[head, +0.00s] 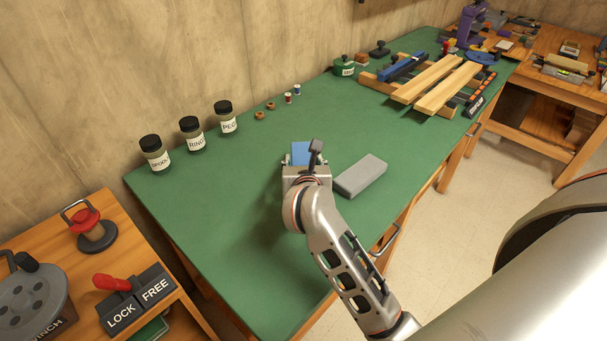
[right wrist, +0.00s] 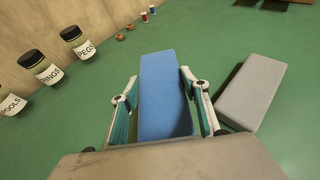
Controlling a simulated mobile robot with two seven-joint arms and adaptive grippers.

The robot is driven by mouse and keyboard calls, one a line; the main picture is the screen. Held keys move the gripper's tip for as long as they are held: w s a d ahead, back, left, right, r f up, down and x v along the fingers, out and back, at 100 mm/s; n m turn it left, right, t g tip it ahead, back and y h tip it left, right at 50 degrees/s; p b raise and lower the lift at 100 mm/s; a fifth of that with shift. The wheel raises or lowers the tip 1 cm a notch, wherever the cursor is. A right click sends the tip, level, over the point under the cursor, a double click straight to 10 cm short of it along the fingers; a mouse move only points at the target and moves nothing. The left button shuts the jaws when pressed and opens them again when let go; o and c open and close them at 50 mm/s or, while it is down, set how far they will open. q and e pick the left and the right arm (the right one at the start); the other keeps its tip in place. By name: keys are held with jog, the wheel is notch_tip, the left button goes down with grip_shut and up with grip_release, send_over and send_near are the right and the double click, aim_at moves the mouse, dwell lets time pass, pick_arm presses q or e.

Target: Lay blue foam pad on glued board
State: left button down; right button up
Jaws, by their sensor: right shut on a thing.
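The blue foam pad (head: 301,151) is at the middle of the green bench, and it fills the space between the fingers in the right wrist view (right wrist: 163,95). My right gripper (head: 302,162) is shut on the pad, one finger along each long side. I cannot tell whether the pad touches the bench or is just above it. Two pale wooden boards (head: 427,79) lie side by side on a clamping rack at the bench's far right end. No glue can be made out on them from here. My left gripper is not in view.
A grey block (head: 361,176) lies just right of the pad. Three labelled jars (head: 191,134) stand along the wall, with small spools (head: 297,90) beyond them. A green tin (head: 344,67) stands left of the rack (head: 376,82). The bench between pad and rack is mostly clear.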

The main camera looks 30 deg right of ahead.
jog(key=shift+f+b, duration=0.4)
jog(key=shift+f, duration=1.8)
jog(key=o, duration=1)
jog(key=shift+r, duration=0.1)
